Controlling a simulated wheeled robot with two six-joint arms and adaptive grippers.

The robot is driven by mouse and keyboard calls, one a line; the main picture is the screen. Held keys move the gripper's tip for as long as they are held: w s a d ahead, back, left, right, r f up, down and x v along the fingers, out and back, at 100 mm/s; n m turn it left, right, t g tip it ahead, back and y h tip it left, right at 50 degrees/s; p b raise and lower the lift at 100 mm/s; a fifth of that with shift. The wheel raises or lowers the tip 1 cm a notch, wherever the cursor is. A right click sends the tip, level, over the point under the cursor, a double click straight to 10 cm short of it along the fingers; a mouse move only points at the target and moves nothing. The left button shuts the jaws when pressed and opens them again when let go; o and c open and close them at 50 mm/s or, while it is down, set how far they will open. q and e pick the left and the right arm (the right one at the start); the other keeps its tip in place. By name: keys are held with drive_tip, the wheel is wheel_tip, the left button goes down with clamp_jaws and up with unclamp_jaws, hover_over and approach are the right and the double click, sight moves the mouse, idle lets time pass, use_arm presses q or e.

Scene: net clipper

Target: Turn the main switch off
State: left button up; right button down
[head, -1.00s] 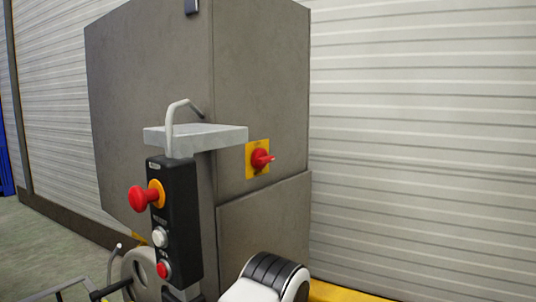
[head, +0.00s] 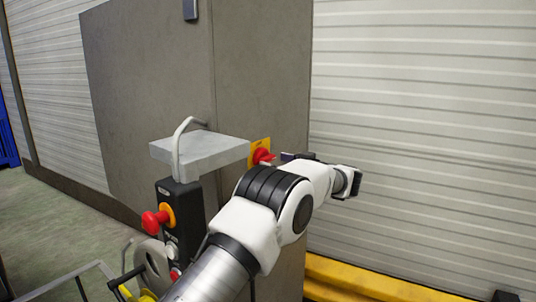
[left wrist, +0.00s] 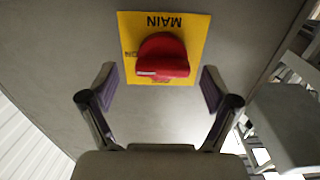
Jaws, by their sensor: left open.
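The main switch (left wrist: 163,58) is a red rotary knob on a yellow plate (left wrist: 196,30) marked MAIN, fixed to the grey cabinet. In the head view the red knob (head: 263,156) shows on the cabinet's right-hand face, partly behind my arm. My left gripper (left wrist: 158,90) is open, its two fingers on either side of the knob in the left wrist view, with gaps and nothing held. In the head view only a small dark part of the left gripper (head: 297,156) shows beside the knob; the rest is hidden by my arm. My right gripper is not in view.
A black control box (head: 183,225) with a red emergency button (head: 154,221) stands left of my arm, under a grey bracket (head: 198,151). The grey cabinet (head: 150,75) fills the middle. A yellow floor rail (head: 375,283) runs along the ribbed wall at right.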

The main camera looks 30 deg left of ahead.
use_arm(q)
drive_tip(key=a, duration=0.3)
drive_tip(key=shift+s+r+p, duration=0.15)
drive_tip(key=shift+p, duration=0.15)
drive_tip(key=shift+d, duration=0.15)
drive_tip(key=c, duration=1.2)
drive_tip(key=shift+o, duration=0.2)
